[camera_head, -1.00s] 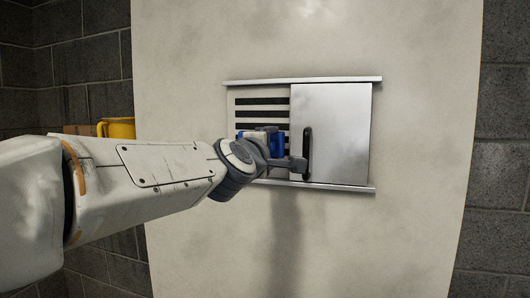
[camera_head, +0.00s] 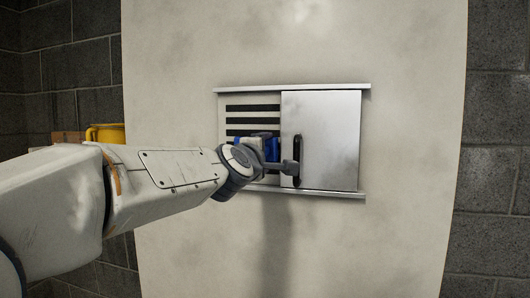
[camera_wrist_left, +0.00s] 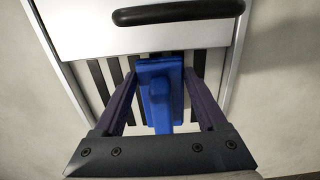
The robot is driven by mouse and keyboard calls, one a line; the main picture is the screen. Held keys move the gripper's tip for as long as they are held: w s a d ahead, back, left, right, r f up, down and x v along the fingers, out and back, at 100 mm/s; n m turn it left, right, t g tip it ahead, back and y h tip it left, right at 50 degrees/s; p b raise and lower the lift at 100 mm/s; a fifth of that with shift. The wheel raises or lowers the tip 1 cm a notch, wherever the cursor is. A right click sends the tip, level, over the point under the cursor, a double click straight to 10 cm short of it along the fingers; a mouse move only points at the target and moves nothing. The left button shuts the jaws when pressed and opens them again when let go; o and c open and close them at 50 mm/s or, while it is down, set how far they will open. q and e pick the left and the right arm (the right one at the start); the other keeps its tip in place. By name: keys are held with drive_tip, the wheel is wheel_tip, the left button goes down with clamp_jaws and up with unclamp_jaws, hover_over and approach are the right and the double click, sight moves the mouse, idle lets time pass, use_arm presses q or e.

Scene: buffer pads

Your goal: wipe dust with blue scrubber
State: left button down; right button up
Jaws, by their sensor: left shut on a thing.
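My left gripper (camera_head: 272,158) is shut on the blue scrubber (camera_head: 271,149), in front of the slotted vent panel (camera_head: 230,112). In the left wrist view the blue scrubber (camera_wrist_left: 158,88) sits between the two fingers of the gripper (camera_wrist_left: 161,82), its face toward the slots. I cannot tell whether it touches the panel. The vent's lower part is hidden behind the gripper in the head view. Grey smudges show on the metal door (camera_head: 325,125) beside the vent; dust on the slots is hard to make out. My right gripper is not in view.
The door's black handle (camera_head: 297,165) stands out close to the right of my gripper. Metal rails (camera_head: 330,87) run above and below the door. A yellow container (camera_head: 106,131) is at the left. The pale wall around the panel is bare.

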use_arm(q)
drive_tip(key=shift+x, duration=0.9)
